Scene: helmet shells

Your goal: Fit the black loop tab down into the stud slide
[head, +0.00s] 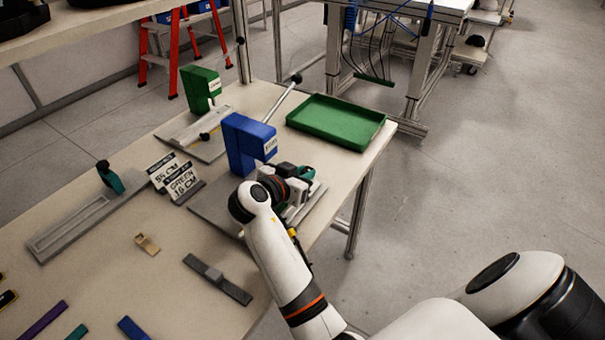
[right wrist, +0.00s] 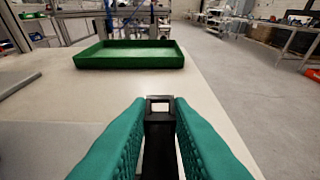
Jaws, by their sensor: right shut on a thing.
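My right gripper (head: 298,178) is beside the blue stand near the table's right edge; its arm hides part of it. In the right wrist view its two teal pads (right wrist: 160,135) are shut on the black loop tab (right wrist: 159,118). The tab stands up between the pads, its square loop showing at the top. Its lower part runs down between the pads, and its lower end is hidden. I cannot make out the tab clearly in the head view. No part can be surely told as the stud slide. My left gripper is not in view.
A blue stand (head: 240,142) rises close beside my right gripper. An empty green tray (head: 372,139) lies at the far right. A green stand (head: 201,88), a grey rail (head: 75,225), small signs (head: 183,181) and a dark strip (head: 232,288) occupy the table.

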